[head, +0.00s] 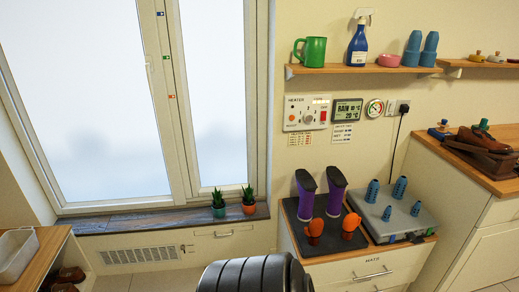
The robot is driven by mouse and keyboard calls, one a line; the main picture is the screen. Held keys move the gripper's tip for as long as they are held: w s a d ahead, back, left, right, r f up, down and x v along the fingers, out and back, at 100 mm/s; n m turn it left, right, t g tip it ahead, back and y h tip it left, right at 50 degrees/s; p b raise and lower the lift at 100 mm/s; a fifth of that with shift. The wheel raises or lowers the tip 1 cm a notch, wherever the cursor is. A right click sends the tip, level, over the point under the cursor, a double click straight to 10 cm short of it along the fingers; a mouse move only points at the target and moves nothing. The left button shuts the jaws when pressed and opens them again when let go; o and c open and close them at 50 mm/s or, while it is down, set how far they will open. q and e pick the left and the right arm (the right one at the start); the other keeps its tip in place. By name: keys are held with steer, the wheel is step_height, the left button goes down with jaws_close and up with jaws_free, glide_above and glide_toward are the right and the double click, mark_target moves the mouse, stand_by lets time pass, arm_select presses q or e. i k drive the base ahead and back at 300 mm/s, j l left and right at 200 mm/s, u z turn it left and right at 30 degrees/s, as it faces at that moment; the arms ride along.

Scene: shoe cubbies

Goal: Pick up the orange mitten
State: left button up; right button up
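Two small orange mittens stand on a dark mat on top of the low cabinet: a left one (315,230) and a right one (351,225). They stand a little apart, at the front of two tall purple boots (306,192). Nothing is holding either mitten. Neither of my grippers shows in the head view.
A grey drying unit (399,236) with several blue pegs stands right of the mat (293,212). A wooden counter (436,154) with brown shoes is further right. Two potted plants stand on the sill (160,217). A wall shelf (350,69) holds a green mug and spray bottle.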

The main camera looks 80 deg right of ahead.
mark_target(351, 221)
steer(key=z, duration=3.25)
